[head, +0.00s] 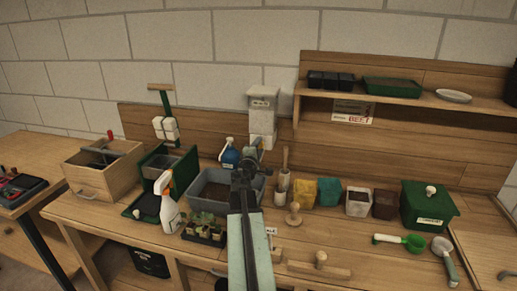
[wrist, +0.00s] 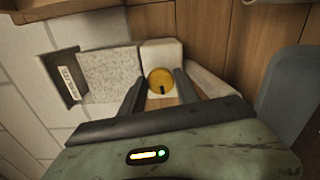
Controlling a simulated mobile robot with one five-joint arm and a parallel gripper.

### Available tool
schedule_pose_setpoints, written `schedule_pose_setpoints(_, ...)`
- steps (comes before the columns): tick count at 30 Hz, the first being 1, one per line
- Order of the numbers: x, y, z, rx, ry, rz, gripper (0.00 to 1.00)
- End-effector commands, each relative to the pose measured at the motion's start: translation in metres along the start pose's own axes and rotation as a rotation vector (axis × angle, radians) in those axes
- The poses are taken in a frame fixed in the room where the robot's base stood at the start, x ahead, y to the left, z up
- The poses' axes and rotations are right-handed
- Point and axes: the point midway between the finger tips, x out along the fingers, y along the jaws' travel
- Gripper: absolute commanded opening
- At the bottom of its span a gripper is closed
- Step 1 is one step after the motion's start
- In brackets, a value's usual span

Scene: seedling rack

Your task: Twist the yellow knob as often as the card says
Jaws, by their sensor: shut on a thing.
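The yellow knob (wrist: 160,79) is round with a short dark mark, pointing down in the wrist view. It sits on the front of the pale dispenser (wrist: 112,68), which stands upright against the back boards in the head view (head: 262,118). My gripper (wrist: 160,86) is shut on the knob, one finger at each side. In the head view my gripper (head: 256,155) reaches the dispenser's lower part and mostly hides the knob.
A grey soil tub (head: 198,187), seedlings (head: 203,232) and a spray bottle (head: 168,205) stand left of my arm. A wooden dibber (head: 294,215), several pots and a green box (head: 430,205) stand right. A blue bottle (head: 229,155) is close by the dispenser.

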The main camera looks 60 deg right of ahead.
Motion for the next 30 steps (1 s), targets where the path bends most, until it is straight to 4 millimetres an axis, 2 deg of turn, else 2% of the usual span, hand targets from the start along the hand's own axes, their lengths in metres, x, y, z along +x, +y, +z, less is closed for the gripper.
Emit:
schedule_pose_setpoints(9, -0.0011, -0.002, 0.0017, 0.112, -0.004, -0.002, 0.0)
schedule_pose_setpoints(25, -0.001, -0.0021, 0.0022, 0.131, -0.005, -0.002, 0.0)
schedule_pose_setpoints(26, -0.001, -0.0021, 0.0022, 0.131, -0.005, -0.002, 0.46)
schedule_pose_setpoints(27, -0.0009, -0.0021, 0.0021, 0.13, -0.005, -0.002, 0.57)
schedule_pose_setpoints(30, -0.0007, -0.0018, 0.0018, 0.129, -0.004, -0.001, 0.58)
